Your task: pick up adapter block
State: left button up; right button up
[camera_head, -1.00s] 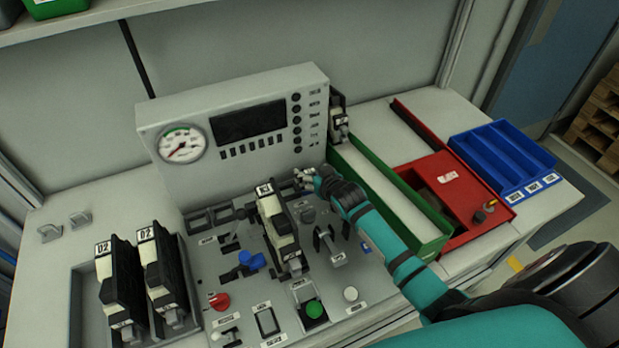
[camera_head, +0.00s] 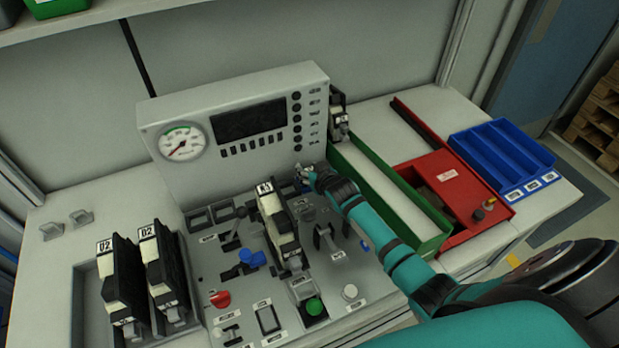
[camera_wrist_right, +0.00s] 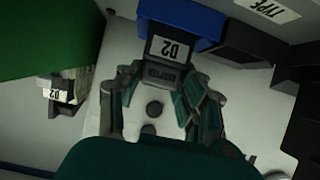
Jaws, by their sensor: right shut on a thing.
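My right gripper (camera_head: 307,176) is at the back right of the grey console, close to the base of the upright panel. In the right wrist view its fingers (camera_wrist_right: 160,110) are shut on the adapter block (camera_wrist_right: 168,52), a dark grey piece with a white "D2" label. The block is almost hidden by the gripper in the head view. A blue part shows just beyond the block in the wrist view; I cannot tell whether it belongs to it. My left gripper is not in view.
The upright panel (camera_head: 240,118) with a gauge stands behind the gripper. A labelled module (camera_head: 272,212) and several levers stand on the console. Two D2 modules (camera_head: 120,275) stand at left. A green-walled bin (camera_head: 385,190), red tray (camera_head: 462,195) and blue tray (camera_head: 505,155) are at right.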

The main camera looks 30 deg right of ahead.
aim_at(309, 169)
jog(key=shift+c, duration=0.5)
jog(key=shift+r, duration=0.25)
notch_tip(309, 169, up, 8)
jog(key=shift+r+b, duration=0.2)
jog(key=shift+b, duration=0.65)
jog(key=a+b, duration=0.6)
jog(key=b, duration=0.1)
jog(key=shift+w+a+f, duration=0.1)
jog(key=shift+a+f, duration=0.1)
jog(key=shift+f, duration=1.25)
jog(key=shift+w+a+f, duration=0.1)
jog(key=shift+a+f, duration=0.15)
jog(key=shift+f, duration=1.2)
jog(key=shift+w+a+f, duration=0.1)
jog(key=shift+a+f, duration=0.1)
jog(key=shift+f, duration=1.25)
